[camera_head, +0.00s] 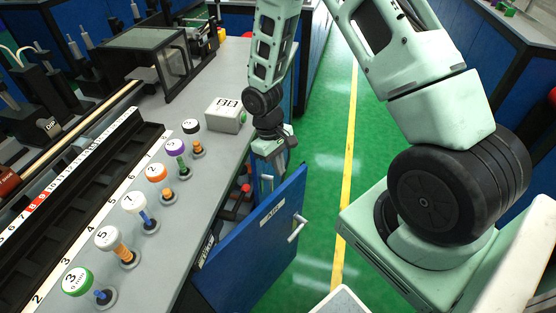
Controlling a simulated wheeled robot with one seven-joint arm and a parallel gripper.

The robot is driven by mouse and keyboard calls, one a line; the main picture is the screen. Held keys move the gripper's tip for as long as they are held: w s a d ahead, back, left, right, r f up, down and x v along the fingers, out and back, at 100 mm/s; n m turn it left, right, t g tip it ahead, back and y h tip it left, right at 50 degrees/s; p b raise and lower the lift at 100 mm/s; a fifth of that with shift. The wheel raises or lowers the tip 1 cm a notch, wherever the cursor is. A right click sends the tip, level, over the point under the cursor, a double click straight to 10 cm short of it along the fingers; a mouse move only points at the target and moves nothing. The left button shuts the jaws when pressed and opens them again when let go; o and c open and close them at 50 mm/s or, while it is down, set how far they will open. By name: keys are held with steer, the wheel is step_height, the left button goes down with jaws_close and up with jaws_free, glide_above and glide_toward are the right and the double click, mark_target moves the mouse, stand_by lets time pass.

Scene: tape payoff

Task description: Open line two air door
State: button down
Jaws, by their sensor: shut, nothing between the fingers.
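The blue air door (248,262) is on the cabinet front below the bench, at the picture's lower middle. It stands ajar, swung out over the green floor, with a gap between it and the cabinet. Its face carries a pale label (272,211), too small to read surely, and a silver bar handle (297,229). My gripper (267,182) is shut and empty. It points down at the gap, by the door's top edge near its free end, on the inner side. The fingertips are partly hidden, and I cannot tell if they touch the door.
Inside the cabinet, red and dark parts (242,192) show. The grey bench top (190,225) holds several numbered, coloured tape rolls on posts and a white box (226,115). The green floor (318,150) with a yellow line is clear to the right. My arm covers the right side.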

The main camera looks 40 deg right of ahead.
steer(key=x, duration=0.6)
stand_by(0.3)
